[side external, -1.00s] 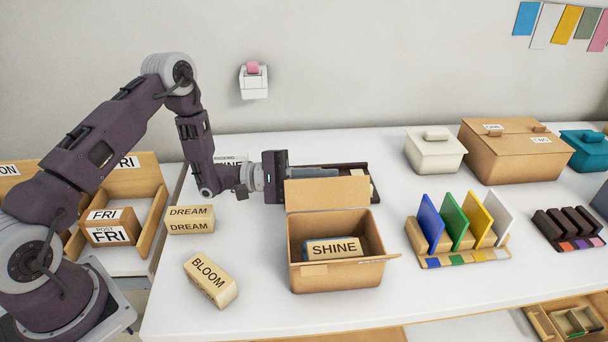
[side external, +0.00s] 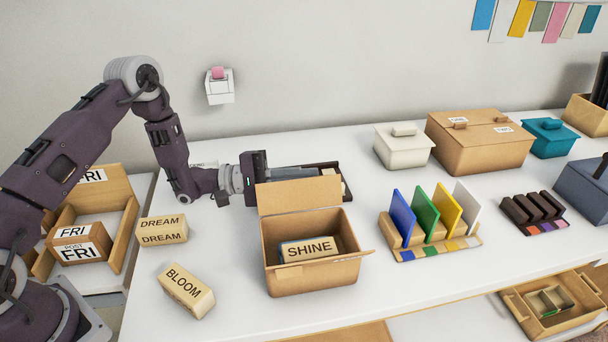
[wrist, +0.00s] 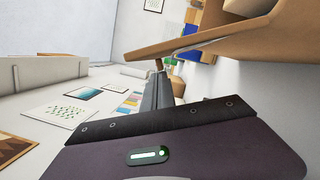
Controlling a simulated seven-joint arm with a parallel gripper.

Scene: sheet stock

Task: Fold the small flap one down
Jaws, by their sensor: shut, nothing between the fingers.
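An open cardboard box (side external: 312,278) stands on the white table in the side external view. A block marked SHINE (side external: 306,249) lies inside it. Its large back flap (side external: 299,197) stands upright. A small flap (side external: 352,257) sticks outward at the right side; I cannot tell which flap is called one. My gripper (side external: 316,172) is shut and empty, behind the back flap and pointing right. In the wrist view my gripper (wrist: 158,72) has cardboard (wrist: 215,38) close above and to the right. I see no clear contact; the flap hides part of my gripper.
DREAM blocks (side external: 162,230) and a BLOOM block (side external: 187,290) lie left. A rack of coloured panels (side external: 436,243) stands right, with lidded boxes (side external: 480,148) behind. Table in front of the box is clear.

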